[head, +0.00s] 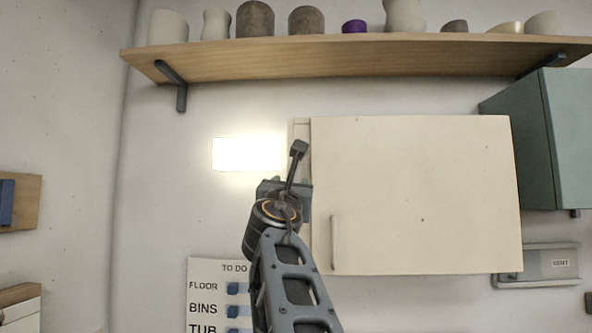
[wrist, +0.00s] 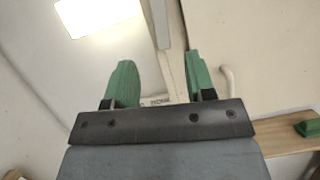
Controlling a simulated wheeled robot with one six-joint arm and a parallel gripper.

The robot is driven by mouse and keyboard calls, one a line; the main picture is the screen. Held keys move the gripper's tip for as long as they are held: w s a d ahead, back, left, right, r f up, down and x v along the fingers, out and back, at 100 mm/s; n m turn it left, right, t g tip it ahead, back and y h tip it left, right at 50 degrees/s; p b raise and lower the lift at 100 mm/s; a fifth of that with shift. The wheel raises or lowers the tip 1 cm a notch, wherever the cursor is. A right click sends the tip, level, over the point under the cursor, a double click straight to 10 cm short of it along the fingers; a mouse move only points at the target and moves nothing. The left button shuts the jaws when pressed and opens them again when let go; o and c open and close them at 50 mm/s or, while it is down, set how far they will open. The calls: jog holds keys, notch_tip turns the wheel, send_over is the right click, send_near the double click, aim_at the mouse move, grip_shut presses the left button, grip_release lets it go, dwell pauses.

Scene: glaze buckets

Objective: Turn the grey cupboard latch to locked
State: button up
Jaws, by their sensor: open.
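A cream cupboard (head: 415,195) hangs on the wall in the head view, with a pale upright handle near its lower left. Its door (wrist: 255,50) and handle (wrist: 228,80) show at the right of the wrist view. My gripper (wrist: 158,75) is open, its two green fingers apart and pointing at the cupboard's left edge. Between them I see a pale strip and a small label (wrist: 157,100) too small to read. I cannot tell whether the fingers touch anything.
A wooden shelf (head: 350,57) with several pots runs above the cupboard. A teal cupboard (head: 562,140) is at the right, above a grey wall box (head: 537,266). A bright panel (head: 245,154) and a to-do chart (head: 206,268) are on the wall at the left. Bare wall lies between them.

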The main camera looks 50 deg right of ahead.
aim_at(297, 171)
jog(key=p+x, duration=0.4)
jog(key=x, duration=0.7)
jog(key=shift+w+d+p, duration=0.1)
jog(key=shift+d+p, duration=0.15)
jog(key=shift+p, duration=0.1)
jog(key=shift+c, duration=0.4)
jog(key=c, duration=0.8)
jog(key=shift+c, duration=0.2)
jog(key=shift+m, duration=0.4)
jog(key=shift+w+a+r+m+g+y+p, duration=0.2)
jog(key=shift+m+g, duration=1.15)
jog(key=shift+m, duration=1.85)
jog(key=shift+w+d+m+g+y+p, duration=0.1)
jog(key=shift+m+g+p, duration=0.25)
jog(key=shift+m+g, duration=1.95)
jog(key=shift+w+a+r+m+g+y+p, duration=0.1)
jog(key=shift+m+g+p, duration=0.25)
jog(key=shift+m, duration=3.75)
jog(key=shift+s+m, duration=0.1)
jog(key=shift+m, duration=0.2)
